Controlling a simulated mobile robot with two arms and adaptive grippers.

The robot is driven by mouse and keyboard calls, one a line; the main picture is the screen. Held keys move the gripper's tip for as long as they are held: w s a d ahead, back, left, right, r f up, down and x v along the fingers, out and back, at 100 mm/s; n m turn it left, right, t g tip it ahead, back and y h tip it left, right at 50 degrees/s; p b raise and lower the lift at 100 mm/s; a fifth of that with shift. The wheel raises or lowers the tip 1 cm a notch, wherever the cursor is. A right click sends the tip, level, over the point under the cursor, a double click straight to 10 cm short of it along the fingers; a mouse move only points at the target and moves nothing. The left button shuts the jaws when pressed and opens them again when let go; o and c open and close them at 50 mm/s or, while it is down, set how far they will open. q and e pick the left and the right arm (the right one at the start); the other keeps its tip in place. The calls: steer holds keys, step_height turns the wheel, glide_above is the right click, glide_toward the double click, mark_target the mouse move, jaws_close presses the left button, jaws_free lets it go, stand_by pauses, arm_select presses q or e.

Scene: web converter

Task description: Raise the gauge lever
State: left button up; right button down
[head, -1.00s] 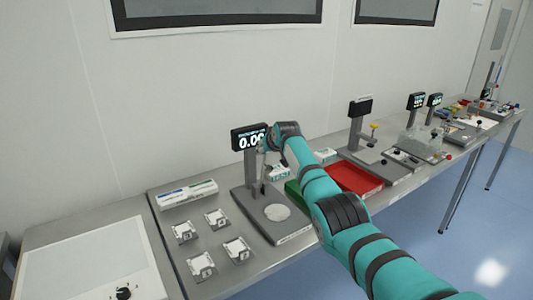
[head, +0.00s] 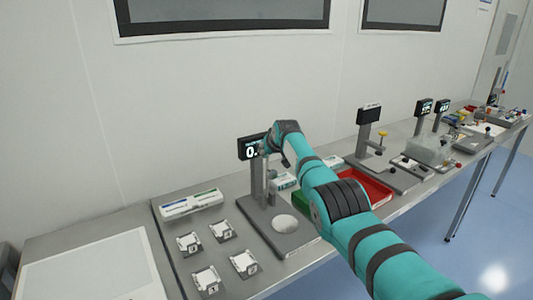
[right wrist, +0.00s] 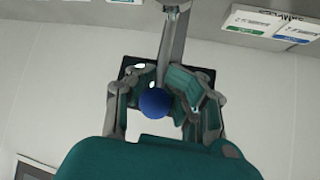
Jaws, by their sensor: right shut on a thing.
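The gauge stands on the bench in the head view, with a grey base plate (head: 262,232), a pale round anvil (head: 285,222), a column and a dark display (head: 247,150). My right gripper (head: 266,152) is at the upper column, right of the display, and covers part of its digits. In the right wrist view, a blue ball knob (right wrist: 155,102) of the gauge lever sits between the fingers of my right gripper (right wrist: 160,95). The gripper is shut on it. The lever's arm is mostly hidden. My left gripper is out of view.
Several small numbered trays (head: 222,231) lie left of the gauge, with a white box (head: 191,203) behind them. A red tray (head: 368,188) and a second instrument stand (head: 366,130) are to the right. My right arm crosses above the bench's front edge.

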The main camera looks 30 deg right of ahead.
steer(key=shift+w+d+r+t, duration=0.15)
steer(key=shift+d+r, duration=0.05)
steer(key=shift+r, duration=0.4)
steer(key=shift+w+d+r+t, duration=0.1)
steer(key=shift+d+r+t, duration=0.05)
steer(key=shift+r, duration=0.4)
steer(key=c, duration=1.6)
jaws_free()
steer(key=o, duration=0.6)
steer(key=shift+s+r, duration=0.15)
steer(key=shift+s, duration=0.25)
steer(key=shift+a+f, duration=0.2)
steer(key=shift+f, duration=0.05)
steer(key=shift+v, duration=6.1)
steer(key=shift+d+r, duration=0.15)
